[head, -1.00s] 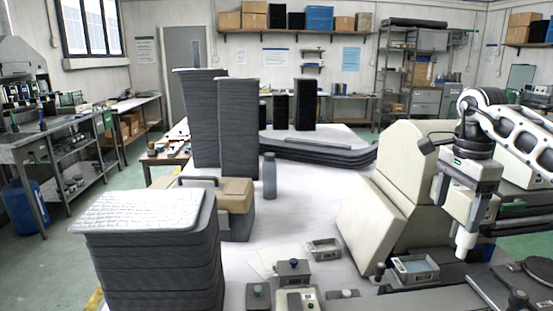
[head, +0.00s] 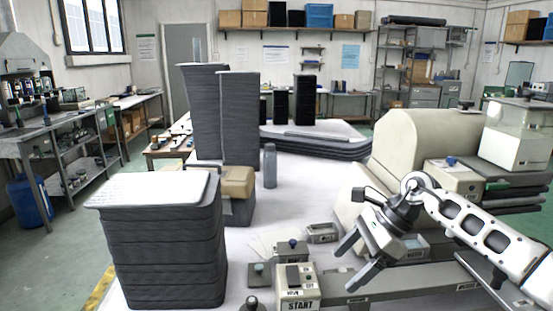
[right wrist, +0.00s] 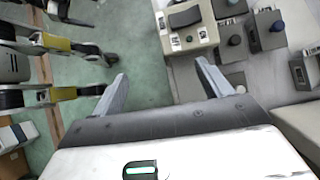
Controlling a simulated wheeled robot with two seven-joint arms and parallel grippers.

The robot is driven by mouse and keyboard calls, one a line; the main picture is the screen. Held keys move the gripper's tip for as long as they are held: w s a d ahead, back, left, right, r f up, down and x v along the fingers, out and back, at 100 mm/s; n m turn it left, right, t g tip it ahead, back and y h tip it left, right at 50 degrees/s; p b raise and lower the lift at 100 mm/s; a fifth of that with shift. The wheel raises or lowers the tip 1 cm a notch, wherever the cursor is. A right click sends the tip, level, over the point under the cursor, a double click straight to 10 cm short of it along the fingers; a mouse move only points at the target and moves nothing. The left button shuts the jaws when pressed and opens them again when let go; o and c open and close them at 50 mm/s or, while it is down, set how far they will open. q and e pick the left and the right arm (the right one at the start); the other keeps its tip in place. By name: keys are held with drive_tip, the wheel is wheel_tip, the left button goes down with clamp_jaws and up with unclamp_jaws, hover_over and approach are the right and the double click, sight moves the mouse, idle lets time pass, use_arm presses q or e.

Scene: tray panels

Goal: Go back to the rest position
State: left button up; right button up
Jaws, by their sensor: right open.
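My right gripper (head: 352,266) is in the lower right of the head view, with its fingers spread and nothing between them. It hangs in front of the large cream machine (head: 400,165), just right of the grey START control box (head: 297,285). In the right wrist view its two fingers (right wrist: 163,85) are wide apart. The START box (right wrist: 188,25) shows between and beyond them, with green floor to its left. My left gripper does not show in the head view.
A tall stack of dark trays (head: 165,250) stands at the front left, topped by a pale panel. Taller dark stacks (head: 240,120) stand behind it. A grey bottle (head: 270,165) and small button boxes (head: 291,249) stand on the white table. Green floor lies open at the left.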

drive_tip(key=s+a+f+m+t+y+b, duration=0.2)
drive_tip(key=s+a+m+y, duration=0.2)
drive_tip(key=a+m+y, duration=0.3)
drive_tip(key=s+a+f+m+t+y+b, duration=0.1)
drive_tip(key=s+a+f+m+t+y, duration=0.1)
drive_tip(key=s+a+m+y, duration=0.55)
use_arm(q)
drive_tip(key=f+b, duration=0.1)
drive_tip(key=b, duration=0.1)
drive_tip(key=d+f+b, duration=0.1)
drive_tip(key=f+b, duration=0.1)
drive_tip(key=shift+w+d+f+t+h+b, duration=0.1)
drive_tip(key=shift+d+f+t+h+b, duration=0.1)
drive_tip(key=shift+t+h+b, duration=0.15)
use_arm(e)
drive_tip(key=s+d+f+n+t+h, duration=0.2)
drive_tip(key=s+d+f+n+h, duration=0.2)
drive_tip(key=n, duration=0.7)
drive_tip(key=s+d+f+n+t+h, duration=0.2)
drive_tip(key=s+d+f+n+h, duration=0.2)
drive_tip(key=f+n+h, duration=0.4)
drive_tip(key=s+d+f+n+t+h, duration=0.2)
drive_tip(key=s+d+f+n+h, duration=0.3)
drive_tip(key=f+n, duration=0.6)
drive_tip(key=n+h, duration=0.1)
drive_tip(key=n, duration=0.3)
drive_tip(key=shift+d+f+t, duration=0.2)
drive_tip(key=shift+d+t, duration=0.2)
